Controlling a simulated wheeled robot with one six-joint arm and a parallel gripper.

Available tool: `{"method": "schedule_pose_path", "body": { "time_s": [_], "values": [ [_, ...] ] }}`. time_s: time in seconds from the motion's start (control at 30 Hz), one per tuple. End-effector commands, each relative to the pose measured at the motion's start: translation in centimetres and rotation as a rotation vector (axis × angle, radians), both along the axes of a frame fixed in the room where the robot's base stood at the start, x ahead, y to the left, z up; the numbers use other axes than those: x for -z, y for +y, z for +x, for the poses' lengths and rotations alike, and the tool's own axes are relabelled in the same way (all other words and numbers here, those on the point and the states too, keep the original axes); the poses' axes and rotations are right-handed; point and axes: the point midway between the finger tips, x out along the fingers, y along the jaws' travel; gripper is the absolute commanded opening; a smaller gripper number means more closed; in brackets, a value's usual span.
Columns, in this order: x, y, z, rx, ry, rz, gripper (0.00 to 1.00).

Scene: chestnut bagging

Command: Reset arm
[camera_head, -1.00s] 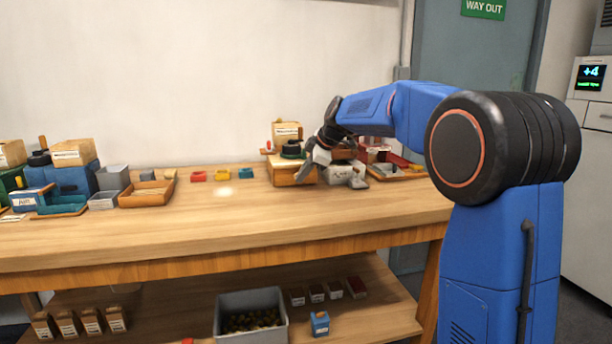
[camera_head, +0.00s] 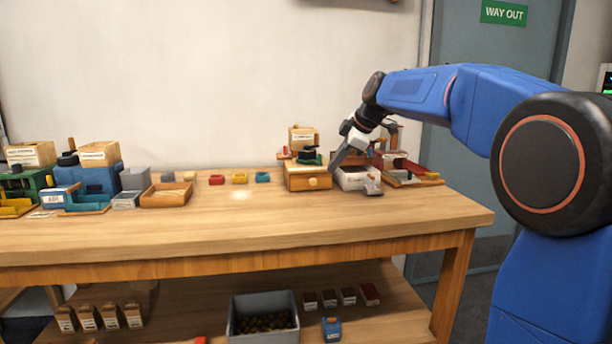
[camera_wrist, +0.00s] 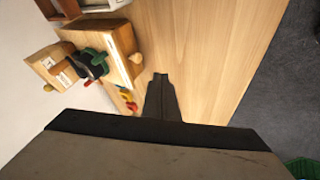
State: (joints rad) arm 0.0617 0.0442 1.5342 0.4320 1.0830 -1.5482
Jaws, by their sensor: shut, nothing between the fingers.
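My blue arm reaches in from the right of the head view.
Boxes and an orange tray (camera_head: 152,200) fill the left end. The bench's (camera_head: 250,222) front is clear. A grey crate (camera_head: 262,333) of chestnuts stands below.

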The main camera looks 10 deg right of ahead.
Motion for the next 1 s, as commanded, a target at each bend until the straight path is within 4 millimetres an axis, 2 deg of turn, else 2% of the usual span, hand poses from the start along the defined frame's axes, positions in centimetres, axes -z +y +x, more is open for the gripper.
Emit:
{"method": "schedule_pose_path", "body": {
  "time_s": [0.17, 0.47, 0.77, 1.0],
  "values": [
    [0.7, -0.1, -4.9, 0.112, 0.053, 0.028, 0.00],
    [4.4, -0.9, -16.1, 0.402, 0.172, 0.098, 0.00],
    [9.7, -2.1, -27.1, 0.695, 0.256, 0.165, 0.00],
    [15.2, -3.2, -35.3, 0.929, 0.300, 0.222, 0.00]
  ]
}}
